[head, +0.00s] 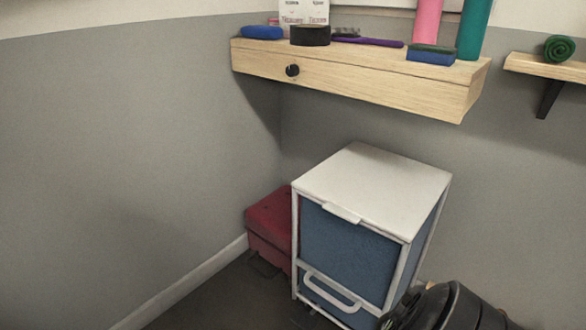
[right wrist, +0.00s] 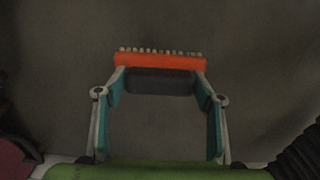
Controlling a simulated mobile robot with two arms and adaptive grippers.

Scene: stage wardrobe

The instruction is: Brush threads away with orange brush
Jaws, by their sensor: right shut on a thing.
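My right gripper (right wrist: 162,82) is shut on the orange brush (right wrist: 160,62) in the right wrist view. The brush lies crosswise between the fingertips, with a dark part between them and a row of pale bristles along the far edge. Behind it is a plain, dim grey-brown surface, and I cannot tell how far away it is. In the head view a dark part of my arm shows at the bottom right, but the gripper and brush are out of that picture. My left gripper is in neither view. I cannot make out any threads.
A white-topped blue hamper (head: 372,190) stands in the corner beside a red box (head: 270,222). Above them, a wooden drawer shelf (head: 400,93) holds a blue item (head: 262,32), a sponge (head: 431,55) and upright rolls. A small shelf (head: 545,68) holds a green roll (head: 559,48).

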